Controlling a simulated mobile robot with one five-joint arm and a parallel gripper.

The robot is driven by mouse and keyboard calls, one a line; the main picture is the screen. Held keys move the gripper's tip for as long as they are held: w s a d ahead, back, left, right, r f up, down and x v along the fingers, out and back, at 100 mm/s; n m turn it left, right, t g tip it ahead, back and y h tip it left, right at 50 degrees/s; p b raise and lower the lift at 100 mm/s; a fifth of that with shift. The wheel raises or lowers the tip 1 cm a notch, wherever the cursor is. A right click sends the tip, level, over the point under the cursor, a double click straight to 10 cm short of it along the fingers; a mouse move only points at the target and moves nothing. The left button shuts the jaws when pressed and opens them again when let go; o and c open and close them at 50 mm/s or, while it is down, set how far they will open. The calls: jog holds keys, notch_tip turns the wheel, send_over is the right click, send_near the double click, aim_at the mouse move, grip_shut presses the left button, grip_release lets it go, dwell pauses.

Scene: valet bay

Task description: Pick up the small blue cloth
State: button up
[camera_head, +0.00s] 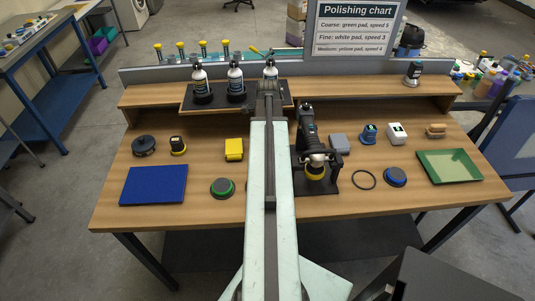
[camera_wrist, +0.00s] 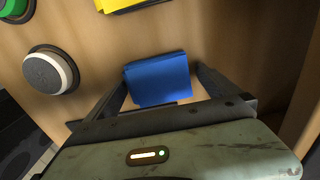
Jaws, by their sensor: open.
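The small blue cloth (camera_wrist: 158,80) is a folded blue block on the wooden bench top in the wrist view. My gripper (camera_wrist: 162,84) is open, with one finger at each side of the cloth. The right finger is very close to the cloth's right edge; I cannot tell whether it touches. The cloth's near lower edge is close to the gripper body. In the head view my arm covers the middle of the bench, and neither the small cloth nor my fingers show there.
A white round pad (camera_wrist: 50,72) and a green pad (camera_wrist: 14,8) lie left in the wrist view, a yellow cloth (camera_wrist: 125,3) above. In the head view a polisher (camera_head: 307,130) on its stand is right of my arm. A large blue mat (camera_head: 153,185) lies left.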

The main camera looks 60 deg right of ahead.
jog(key=c, duration=1.3)
jog(key=shift+r+p, duration=0.15)
jog(key=shift+p, duration=0.15)
notch_tip(320, 180, up, 10)
jog(key=p, duration=0.9)
jog(key=shift+p, duration=0.4)
